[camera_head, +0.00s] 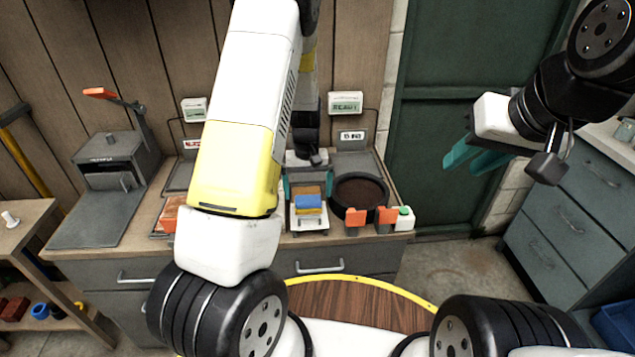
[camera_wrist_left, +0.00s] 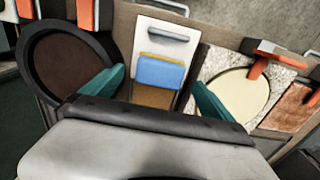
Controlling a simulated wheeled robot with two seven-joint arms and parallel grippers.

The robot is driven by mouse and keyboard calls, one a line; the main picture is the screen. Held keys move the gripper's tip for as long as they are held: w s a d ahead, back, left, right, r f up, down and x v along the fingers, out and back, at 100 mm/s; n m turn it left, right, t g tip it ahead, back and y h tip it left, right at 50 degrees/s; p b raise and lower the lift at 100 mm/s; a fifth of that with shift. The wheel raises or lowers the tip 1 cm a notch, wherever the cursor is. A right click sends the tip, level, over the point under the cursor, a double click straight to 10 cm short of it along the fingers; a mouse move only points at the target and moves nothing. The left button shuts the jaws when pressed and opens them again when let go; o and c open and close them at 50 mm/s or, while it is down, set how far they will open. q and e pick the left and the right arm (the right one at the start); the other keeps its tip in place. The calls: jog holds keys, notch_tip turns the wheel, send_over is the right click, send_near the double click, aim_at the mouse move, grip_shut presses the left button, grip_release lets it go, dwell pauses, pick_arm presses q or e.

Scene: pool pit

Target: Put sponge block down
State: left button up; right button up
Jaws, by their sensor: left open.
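The sponge block (camera_head: 308,203), blue on top with a yellow side in the head view, lies on a white tray-like board (camera_head: 309,224) with a brown patch. In the left wrist view the blue block (camera_wrist_left: 160,72) rests on the same board (camera_wrist_left: 154,38), below its handle. My left gripper (camera_head: 308,187) is open above the board; its teal fingers (camera_wrist_left: 158,93) stand apart at either side of the board, not touching the block. My right gripper (camera_head: 478,158) hangs in the air at the right, away from the counter; its teal fingers overlap, so their gap is unclear.
A round dark pan (camera_head: 358,193) stands right of the board, with orange-handled tools (camera_head: 355,217) before it. A pale disc (camera_wrist_left: 240,92) on a speckled slab lies on the board's other side. A grey press (camera_head: 105,160) stands at the left. My left arm hides part of the counter.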

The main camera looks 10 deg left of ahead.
pick_arm(q)
notch_tip(320, 180, up, 7)
notch_tip(320, 180, up, 16)
jog(key=m+t+h, duration=0.1)
jog(key=t+h, duration=0.1)
jog(key=t, duration=0.1)
send_over(308, 199)
jog(key=s+d, duration=0.1)
jog(key=s, duration=0.8)
jog(key=s+r+m+t, duration=0.1)
jog(key=s+r, duration=0.3)
jog(key=s, duration=0.3)
jog(key=s+d+r+m+t, duration=0.1)
jog(key=s+r, duration=0.3)
jog(key=s, duration=0.4)
jog(key=shift+s+m+t, duration=0.15)
jog(key=shift+m+t, duration=0.25)
jog(key=shift+t, duration=0.2)
jog(key=shift+o, duration=0.2)
jog(key=shift+d, duration=0.1)
